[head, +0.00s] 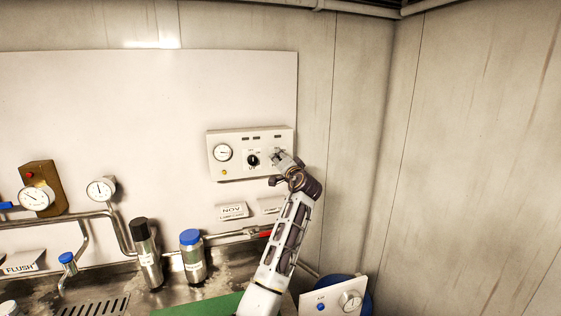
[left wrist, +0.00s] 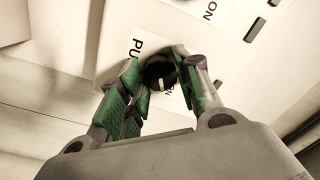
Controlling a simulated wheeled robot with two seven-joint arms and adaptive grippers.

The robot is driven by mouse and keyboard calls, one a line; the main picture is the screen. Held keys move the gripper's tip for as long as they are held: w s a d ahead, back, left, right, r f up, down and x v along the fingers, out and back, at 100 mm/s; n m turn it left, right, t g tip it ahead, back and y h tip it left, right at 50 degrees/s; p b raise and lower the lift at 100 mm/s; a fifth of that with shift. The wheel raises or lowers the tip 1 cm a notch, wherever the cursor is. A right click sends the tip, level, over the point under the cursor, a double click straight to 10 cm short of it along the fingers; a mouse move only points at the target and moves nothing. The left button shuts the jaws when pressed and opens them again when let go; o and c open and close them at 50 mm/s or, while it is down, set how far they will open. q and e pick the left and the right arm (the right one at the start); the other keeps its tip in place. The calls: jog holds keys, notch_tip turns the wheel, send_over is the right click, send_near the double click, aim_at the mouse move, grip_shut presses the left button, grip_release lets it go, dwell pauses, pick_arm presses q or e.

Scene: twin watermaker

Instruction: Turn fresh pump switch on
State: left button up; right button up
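The control panel (head: 236,172) is a pale box on the back wall. My left gripper (head: 277,156) is at its right side, covering the switch there in the head view. In the left wrist view a round black switch knob (left wrist: 159,71) with a pale pointer mark sits between the green-padded fingertips of my left gripper (left wrist: 162,76). The fingers stand apart on either side of the knob; I cannot tell whether they touch it. A label beside it starts with "PU", and "ON" is printed near the knob. My right gripper is not in view.
The panel also carries a round gauge (head: 222,153) and another black knob (head: 252,160) just left of my gripper. Below are pipes, a black-capped cylinder (head: 148,255) and a blue-capped cylinder (head: 193,258). The wall right of the panel is bare.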

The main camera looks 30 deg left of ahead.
pick_arm(q)
jog(key=o, duration=0.4)
jog(key=shift+c, duration=0.2)
jog(key=v, duration=1.2)
dwell(0.6)
